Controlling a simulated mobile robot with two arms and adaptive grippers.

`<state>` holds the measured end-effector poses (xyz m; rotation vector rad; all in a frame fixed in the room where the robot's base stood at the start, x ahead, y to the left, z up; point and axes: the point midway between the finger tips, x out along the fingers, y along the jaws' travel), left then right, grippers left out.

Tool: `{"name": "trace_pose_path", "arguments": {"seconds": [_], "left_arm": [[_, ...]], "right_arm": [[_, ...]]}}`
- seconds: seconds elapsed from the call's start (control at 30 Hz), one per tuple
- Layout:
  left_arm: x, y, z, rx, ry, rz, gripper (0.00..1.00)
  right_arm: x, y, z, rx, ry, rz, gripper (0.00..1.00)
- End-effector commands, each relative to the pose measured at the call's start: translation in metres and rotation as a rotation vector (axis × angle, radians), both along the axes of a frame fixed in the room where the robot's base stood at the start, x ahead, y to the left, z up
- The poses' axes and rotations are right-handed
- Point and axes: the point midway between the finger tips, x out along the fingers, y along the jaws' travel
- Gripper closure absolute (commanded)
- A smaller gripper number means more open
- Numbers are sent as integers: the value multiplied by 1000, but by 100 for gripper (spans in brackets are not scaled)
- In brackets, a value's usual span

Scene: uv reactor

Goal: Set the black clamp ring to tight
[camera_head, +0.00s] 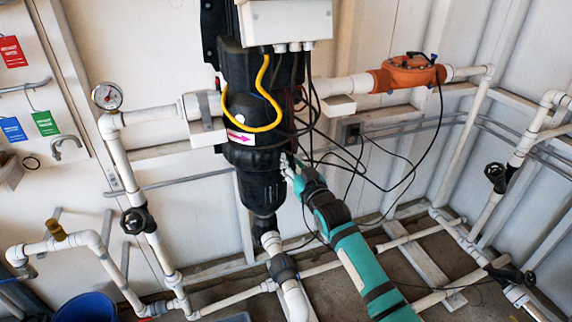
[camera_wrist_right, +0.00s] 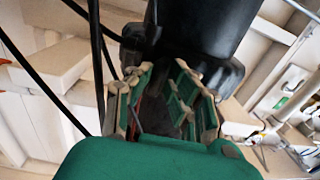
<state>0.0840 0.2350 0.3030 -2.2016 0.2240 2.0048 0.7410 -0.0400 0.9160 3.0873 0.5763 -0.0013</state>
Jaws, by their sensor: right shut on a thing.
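The black clamp ring (camera_head: 262,150) goes around the upright black reactor body (camera_head: 262,190) in the head view, near a label with a pink arrow. My right gripper (camera_head: 289,166) reaches in from the lower right and is at the right side of the ring. In the right wrist view, the fingers of my right gripper (camera_wrist_right: 163,105) are closed around a dark part just below the black body (camera_wrist_right: 205,28). That part looks like a piece of the clamp ring, but the fingers hide most of it. My left gripper is out of view.
Several thin black cables (camera_head: 350,165) hang close to my right gripper. A yellow cable (camera_head: 262,95) loops over the reactor. White pipes (camera_head: 155,115) run on both sides, and an orange fitting (camera_head: 405,75) is at the upper right. A blue bucket (camera_head: 85,308) stands at the lower left.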

Motion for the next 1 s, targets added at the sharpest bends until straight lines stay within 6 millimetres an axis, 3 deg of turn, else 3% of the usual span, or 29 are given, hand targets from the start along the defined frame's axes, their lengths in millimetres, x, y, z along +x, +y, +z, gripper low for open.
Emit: {"name": "trace_pose_path", "arguments": {"seconds": [0.07, 0.1, 0.23, 0.77, 1.0], "left_arm": [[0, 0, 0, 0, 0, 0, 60], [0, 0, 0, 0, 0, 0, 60], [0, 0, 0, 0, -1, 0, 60], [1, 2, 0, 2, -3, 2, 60], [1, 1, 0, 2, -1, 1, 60]], "right_arm": [[3, -6, 4, -2, -7, -10, 100], [3, -6, 4, -1, -8, -10, 80], [3, -5, 5, -1, -9, -8, 63], [-2, -2, 5, 2, -9, -3, 63], [-31, -15, 2, 0, -6, -4, 63]]}}
